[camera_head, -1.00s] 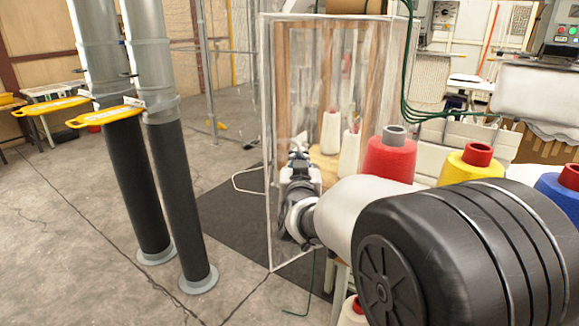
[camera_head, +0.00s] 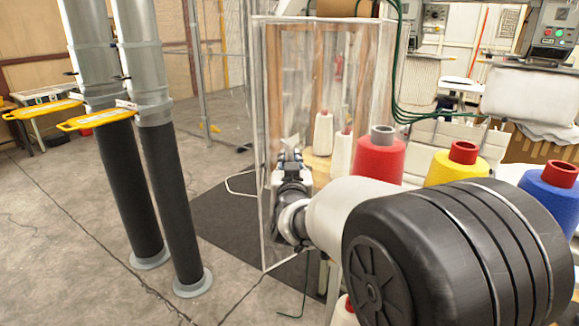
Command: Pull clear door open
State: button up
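The clear door (camera_head: 262,80) is a tall transparent panel with whitish edges in the middle of the head view. It stands in front of a wooden-backed cabinet (camera_head: 274,100) that holds white thread cones (camera_head: 323,133). My gripper (camera_head: 290,157) is at the lower part of the clear panel, seen from behind and small. Its fingers point away from the camera, and my wrist hides much of them. I cannot tell whether they are closed on the door's edge or a handle.
Two upright ducts (camera_head: 130,190) with yellow handles stand at left. A dark mat (camera_head: 225,222) lies on the floor. Green cables (camera_head: 402,100) hang by the cabinet. Floor between ducts and door is free.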

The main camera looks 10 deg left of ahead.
jog(key=s+d, duration=0.1)
jog(key=s, duration=1.1)
jog(key=shift+d, duration=0.4)
